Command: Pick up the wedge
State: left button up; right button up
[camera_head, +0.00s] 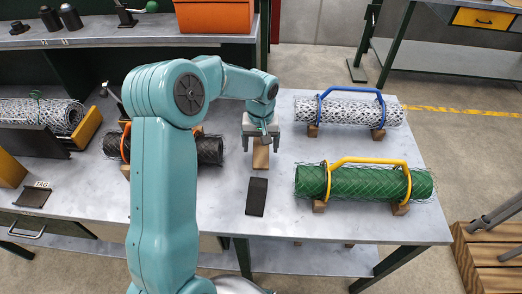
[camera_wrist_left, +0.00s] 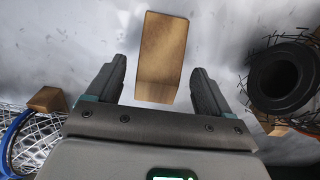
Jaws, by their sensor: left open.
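The wooden wedge (camera_head: 261,160) is a small tan block lying on the grey metal table, near its middle. My left gripper (camera_head: 260,137) is just above and behind it in the head view, pointing down, and covers its far end. In the left wrist view the wedge (camera_wrist_left: 160,50) lies ahead of and between the two dark fingers of my left gripper (camera_wrist_left: 159,70), which are spread apart with nothing held. A clear strip shows on both sides of the wedge. My right gripper is not in view.
A dark flat block (camera_head: 257,197) lies just in front of the wedge. A black mesh roll (camera_head: 209,150) is to the left. A green roll (camera_head: 365,184) and a white roll (camera_head: 350,111) rest on wooden blocks to the right. The front right table corner is clear.

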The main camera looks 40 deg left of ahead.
pick_arm(q)
jog(key=shift+f, duration=0.75)
jog(key=c, duration=1.1)
jog(key=shift+r, duration=0.1)
